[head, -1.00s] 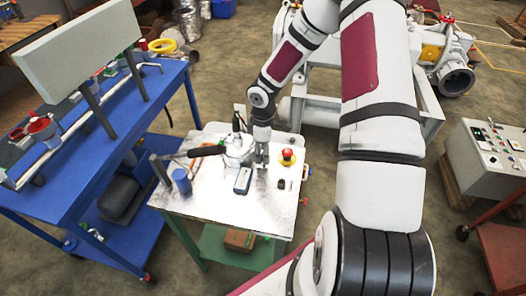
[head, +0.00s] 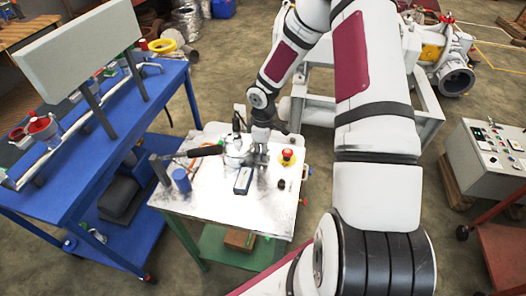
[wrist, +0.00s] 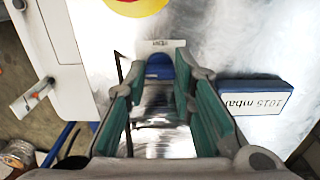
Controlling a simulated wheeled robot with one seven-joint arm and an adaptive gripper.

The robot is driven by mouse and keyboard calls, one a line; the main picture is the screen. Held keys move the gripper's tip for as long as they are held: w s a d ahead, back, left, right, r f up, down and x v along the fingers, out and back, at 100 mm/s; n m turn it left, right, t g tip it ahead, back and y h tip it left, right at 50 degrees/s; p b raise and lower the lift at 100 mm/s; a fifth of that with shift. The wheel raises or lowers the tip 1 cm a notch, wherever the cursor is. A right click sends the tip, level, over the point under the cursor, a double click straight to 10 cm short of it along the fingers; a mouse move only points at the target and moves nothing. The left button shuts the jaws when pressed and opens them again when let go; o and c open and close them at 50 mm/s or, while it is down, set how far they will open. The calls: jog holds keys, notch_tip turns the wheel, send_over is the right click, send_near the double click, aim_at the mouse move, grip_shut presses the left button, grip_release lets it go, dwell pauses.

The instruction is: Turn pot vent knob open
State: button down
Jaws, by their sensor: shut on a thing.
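The blue vent knob (wrist: 159,68) shows in the wrist view, between my fingertips, with a white label reading "VENT" just beyond it. My gripper (wrist: 161,72) has green-padded fingers, one on each side of the knob, and is shut on it. In the head view my gripper (head: 258,158) is low over the white table, beside the silver pot (head: 235,146). The knob itself is hidden there by the gripper. A shiny metal surface shows between the fingers in the wrist view.
A blue gauge box (head: 243,181) reading "1015 mbar" lies close to the gripper. A red button on yellow (head: 288,157) stands to the right. A black handle (head: 200,152) extends left.

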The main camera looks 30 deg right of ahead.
jog(key=c, duration=1.4)
grip_release()
jog(key=shift+o, duration=0.2)
notch_tip(320, 180, up, 12)
